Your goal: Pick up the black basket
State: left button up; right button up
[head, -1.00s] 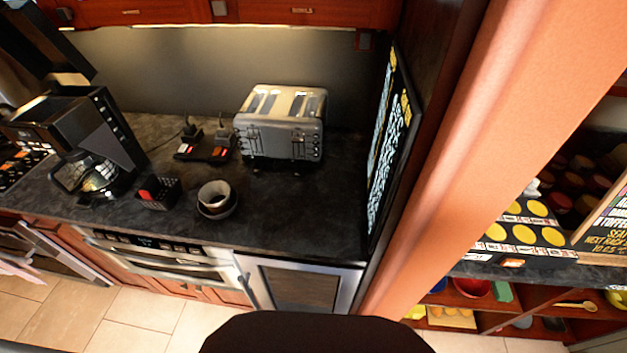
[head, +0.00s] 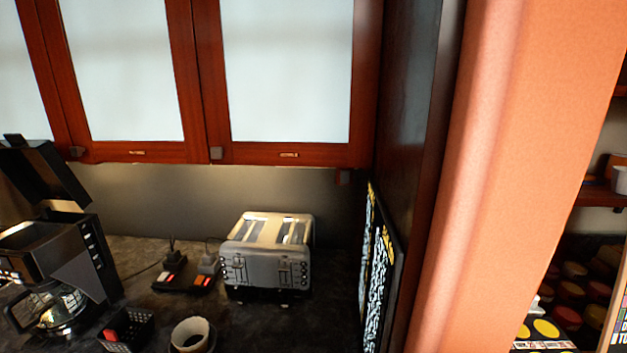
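The black basket (head: 128,332) is a small dark mesh basket with something red in it. It stands on the dark counter at the bottom left of the head view, between the coffee machine and a white cup. Its lower edge is close to the bottom of the picture. Neither of my grippers shows in the head view, so I cannot see where they are relative to the basket.
A coffee machine (head: 62,270) stands left of the basket, a white cup (head: 191,334) right of it. A silver toaster (head: 266,258) and a black device with red parts (head: 186,277) stand behind. Cabinets (head: 285,75) hang above; an orange pillar (head: 530,130) rises at right.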

aim_at(131, 327)
jog(key=k+j+u, duration=0.1)
jog(key=u, duration=1.25)
